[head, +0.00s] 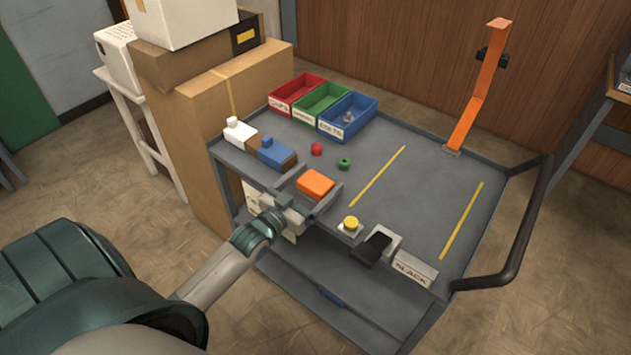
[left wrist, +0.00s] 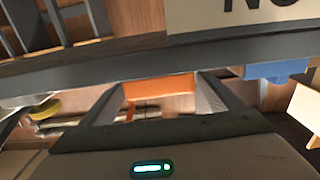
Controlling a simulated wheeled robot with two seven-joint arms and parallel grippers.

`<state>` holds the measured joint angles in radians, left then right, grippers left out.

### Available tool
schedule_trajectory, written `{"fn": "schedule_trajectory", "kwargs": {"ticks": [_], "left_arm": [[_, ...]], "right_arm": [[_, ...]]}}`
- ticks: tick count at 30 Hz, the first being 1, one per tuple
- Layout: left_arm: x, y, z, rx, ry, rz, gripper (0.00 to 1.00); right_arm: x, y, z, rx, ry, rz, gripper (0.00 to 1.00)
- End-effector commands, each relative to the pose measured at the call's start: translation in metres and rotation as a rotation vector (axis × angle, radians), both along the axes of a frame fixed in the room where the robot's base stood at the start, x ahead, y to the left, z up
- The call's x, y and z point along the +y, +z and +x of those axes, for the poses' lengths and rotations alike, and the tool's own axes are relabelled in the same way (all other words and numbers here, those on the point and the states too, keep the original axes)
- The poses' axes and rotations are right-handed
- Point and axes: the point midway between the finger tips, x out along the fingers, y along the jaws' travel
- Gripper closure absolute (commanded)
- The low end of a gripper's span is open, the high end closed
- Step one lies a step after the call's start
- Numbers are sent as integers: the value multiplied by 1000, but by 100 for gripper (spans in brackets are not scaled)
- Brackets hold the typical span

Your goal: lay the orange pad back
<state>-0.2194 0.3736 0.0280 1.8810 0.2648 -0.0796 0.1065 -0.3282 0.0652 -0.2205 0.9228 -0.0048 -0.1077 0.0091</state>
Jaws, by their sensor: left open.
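The orange pad (head: 315,183) is a small block at the cart top's near edge, left of centre. My left gripper (head: 309,187) is open, with one finger on either side of the pad. In the left wrist view the orange pad (left wrist: 158,88) shows between the two spread fingertips (left wrist: 157,95). I cannot tell whether the fingers touch it or whether it rests fully on the cart top. My right gripper is in neither view.
The grey cart top (head: 400,205) holds red, green and blue bins (head: 347,116), a blue block (head: 276,152), a white block (head: 240,133), a red cap (head: 317,149), a green nut (head: 344,163) and a yellow button (head: 350,223). An orange post (head: 475,100) rises at the back. The middle right is clear.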

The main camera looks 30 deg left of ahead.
Motion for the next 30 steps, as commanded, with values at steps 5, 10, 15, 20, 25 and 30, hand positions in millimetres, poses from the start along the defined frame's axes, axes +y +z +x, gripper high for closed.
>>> {"fn": "schedule_trajectory", "kwargs": {"ticks": [5, 10, 15, 20, 25, 30], "left_arm": [[0, 2, 0, 0, 0, 0, 14], [1, 1, -10, 1, 0, 0, 14], [2, 1, -32, 2, 0, 1, 14], [4, 0, -59, 3, 0, 1, 14], [7, 0, -86, 3, 0, 0, 14], [9, 1, -107, 1, 0, -1, 14]], "right_arm": [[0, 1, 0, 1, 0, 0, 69], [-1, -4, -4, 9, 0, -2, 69], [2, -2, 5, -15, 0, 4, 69], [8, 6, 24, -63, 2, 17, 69], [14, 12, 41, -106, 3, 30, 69], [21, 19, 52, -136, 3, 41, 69]]}}
